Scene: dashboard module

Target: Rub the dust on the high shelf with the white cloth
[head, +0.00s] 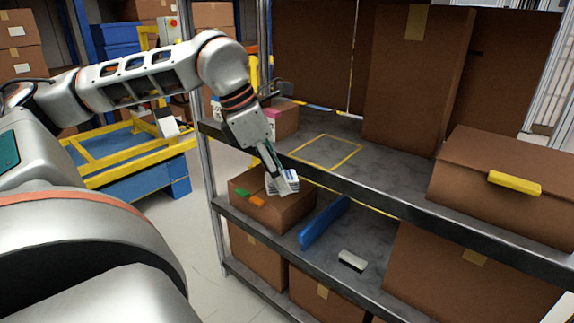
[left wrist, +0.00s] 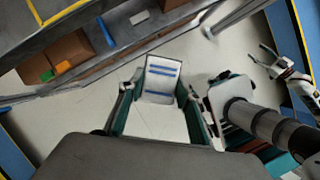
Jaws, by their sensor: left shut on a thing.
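The white cloth with blue stripes (head: 284,186) is held by my left gripper (head: 277,174), which points down in front of the rack. In the left wrist view the cloth (left wrist: 160,84) spans between the fingertips, with pale floor behind it. The high shelf (head: 376,165) is the upper grey board, with a yellow outlined square (head: 327,152) near its left part. I cannot make out the dust clearly inside it. The cloth is apart from this shelf, outside and below its front edge. My right gripper (left wrist: 260,56) shows only in the left wrist view, with its fingers apart.
The high shelf carries a tall box (head: 415,80), a wide box with a yellow item (head: 515,182) and a small box at left (head: 284,120). The shelf below holds a box (head: 248,198), a blue bar (head: 322,222) and a brush-like block (head: 352,260). A rack post (head: 203,165) stands at left.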

